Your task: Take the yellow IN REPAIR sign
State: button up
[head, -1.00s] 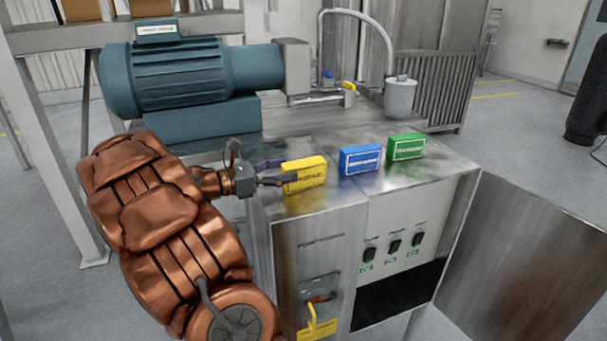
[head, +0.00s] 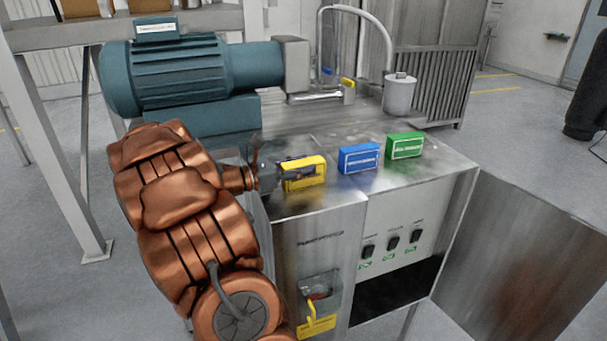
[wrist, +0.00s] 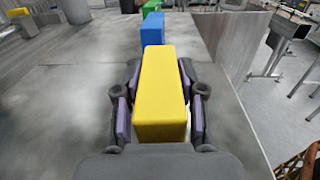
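The yellow sign (head: 304,183) stands on the steel cabinet top near its left front corner. My gripper (head: 301,171) reaches over from the left, with a finger across the sign's front face, partly hiding its lettering. In the wrist view the yellow sign (wrist: 160,95) lies between the two purple-padded fingers of my gripper (wrist: 159,72). One finger is on each side, and narrow gaps show beside the sign. The gripper looks open around it. The sign still rests on the top.
A blue sign (head: 359,158) and a green sign (head: 405,146) stand in a row to the right. A teal motor (head: 180,75) and a grey cylinder (head: 399,96) with a curved pipe are behind. Switches (head: 391,243) are on the cabinet front.

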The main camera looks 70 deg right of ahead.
grip_shut()
jog(key=shift+r, duration=0.15)
